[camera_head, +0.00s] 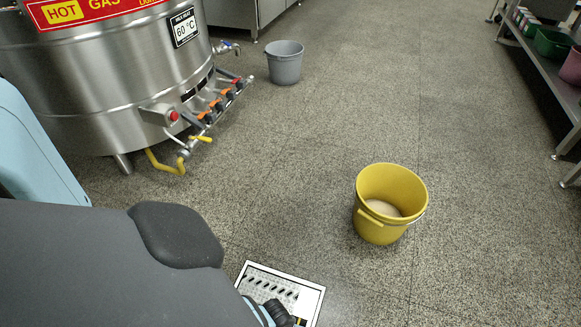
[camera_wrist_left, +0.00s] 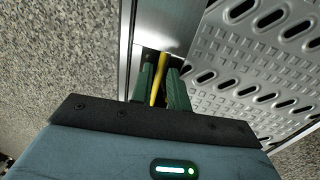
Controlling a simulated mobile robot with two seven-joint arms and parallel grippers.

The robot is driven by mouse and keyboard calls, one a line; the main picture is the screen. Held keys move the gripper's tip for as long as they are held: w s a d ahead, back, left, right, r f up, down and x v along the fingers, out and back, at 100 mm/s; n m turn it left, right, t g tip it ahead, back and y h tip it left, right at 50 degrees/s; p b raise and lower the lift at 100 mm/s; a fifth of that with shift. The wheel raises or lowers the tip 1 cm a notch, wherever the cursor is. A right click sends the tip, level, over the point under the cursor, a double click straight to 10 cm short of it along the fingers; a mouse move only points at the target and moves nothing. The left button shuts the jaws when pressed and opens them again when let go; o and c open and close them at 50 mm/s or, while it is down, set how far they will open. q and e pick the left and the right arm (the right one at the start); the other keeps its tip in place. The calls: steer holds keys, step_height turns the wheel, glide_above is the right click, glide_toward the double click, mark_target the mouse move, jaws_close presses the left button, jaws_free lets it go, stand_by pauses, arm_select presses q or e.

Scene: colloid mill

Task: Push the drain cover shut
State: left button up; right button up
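The drain cover (camera_head: 284,279) is a slotted, embossed metal plate in a pale rectangular frame in the floor, at the bottom centre of the head view. It fills the upper right of the left wrist view (camera_wrist_left: 232,68), beside a plain metal strip (camera_wrist_left: 163,22). My left gripper (camera_head: 284,318) is over the near part of the frame, partly cut off by the picture edge. In the left wrist view its green fingers (camera_wrist_left: 160,78) point at a small dark gap at the end of the plain strip. A narrow yellow piece (camera_wrist_left: 159,78) shows between them; I cannot tell whether they grip it. My right gripper is out of view.
A yellow bucket (camera_head: 364,222) with pale contents stands right of the drain. A grey bucket (camera_head: 285,66) stands farther back. A steel tank (camera_head: 90,85) with valves and a yellow pipe is at the left. A shelf (camera_head: 545,65) runs along the right. Speckled floor between is clear.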

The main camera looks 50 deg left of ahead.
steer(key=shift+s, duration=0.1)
arm_select(q)
jaws_close()
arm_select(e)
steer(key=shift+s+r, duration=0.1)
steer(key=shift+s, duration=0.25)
